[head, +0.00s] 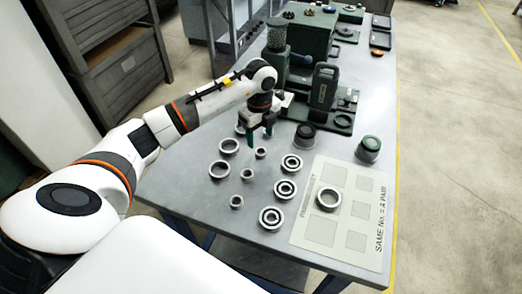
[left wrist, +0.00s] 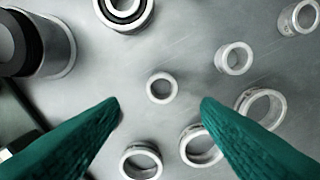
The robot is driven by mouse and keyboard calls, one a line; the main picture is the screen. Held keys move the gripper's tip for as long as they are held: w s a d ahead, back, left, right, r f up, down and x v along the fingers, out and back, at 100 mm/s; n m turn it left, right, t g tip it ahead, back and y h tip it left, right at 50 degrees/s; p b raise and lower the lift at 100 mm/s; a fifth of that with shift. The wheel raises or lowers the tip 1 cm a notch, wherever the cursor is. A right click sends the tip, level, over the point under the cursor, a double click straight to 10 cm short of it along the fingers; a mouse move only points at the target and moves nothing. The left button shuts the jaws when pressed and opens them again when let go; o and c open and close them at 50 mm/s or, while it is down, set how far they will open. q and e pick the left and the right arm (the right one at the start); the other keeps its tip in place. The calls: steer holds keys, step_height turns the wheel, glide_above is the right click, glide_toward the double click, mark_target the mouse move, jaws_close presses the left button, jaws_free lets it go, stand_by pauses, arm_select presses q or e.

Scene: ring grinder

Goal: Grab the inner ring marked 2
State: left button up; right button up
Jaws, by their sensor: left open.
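My left gripper (head: 262,132) is open and empty, pointing down over the table; its two green fingers also show in the left wrist view (left wrist: 160,104). A small inner ring (left wrist: 162,88) lies flat between and just beyond the fingertips in that view; in the head view it is the small ring (head: 261,153) near the gripper. Two more small rings lie on the table, one in the middle (head: 247,174) and one nearer (head: 236,201); they also show in the wrist view (left wrist: 234,58) (left wrist: 298,17). I cannot read which ring is marked 2.
Larger rings (head: 219,169) lie left of the small ones, and bearing-like ring sets (head: 285,189) lie right. A sheet (head: 375,205) with grey squares holds one ring (head: 328,198). A dark cup (head: 305,138) and green machine (head: 318,95) stand behind. A second cup (head: 368,149) is right.

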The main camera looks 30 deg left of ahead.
mark_target(260, 147)
arm_select(q)
steer(key=shift+s+f+p, duration=0.1)
steer(key=shift+f+p, duration=0.3)
steer(key=shift+f, duration=0.2)
step_height(260, 147, down, 4)
steer(key=shift+d+r+p, duration=0.15)
steer(key=shift+p, duration=0.5)
steer(key=shift+f, duration=0.4)
steer(key=shift+c, duration=0.4)
steer(key=c, duration=1)
steer(key=shift+r, duration=0.1)
